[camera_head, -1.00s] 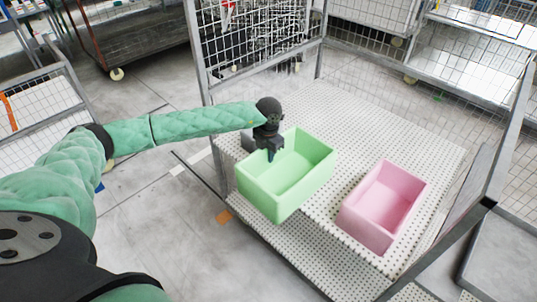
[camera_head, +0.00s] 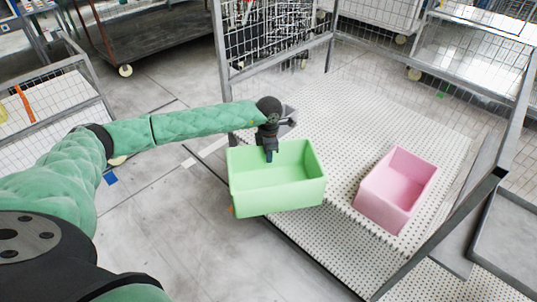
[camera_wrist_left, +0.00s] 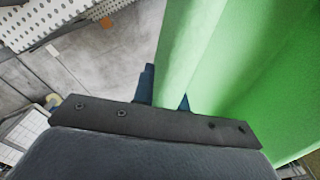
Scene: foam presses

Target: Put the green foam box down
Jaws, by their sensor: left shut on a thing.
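The green foam box (camera_head: 278,190) is an open-topped bin, near the middle of the head view. My left gripper (camera_head: 269,154) is shut on its far wall, with one finger inside the box. In the left wrist view the box wall (camera_wrist_left: 190,60) passes between the dark fingertips (camera_wrist_left: 165,92). The box overlaps the left edge of the white perforated shelf (camera_head: 335,115) in the picture; whether it touches the shelf cannot be told. My right gripper is not in view.
A pink foam box (camera_head: 398,190) stands on the shelf to the right. The shelf between and behind the boxes is clear. Grey frame posts (camera_head: 437,243) and wire mesh (camera_head: 268,38) border the rack. A lower perforated shelf (camera_head: 315,255) shows below.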

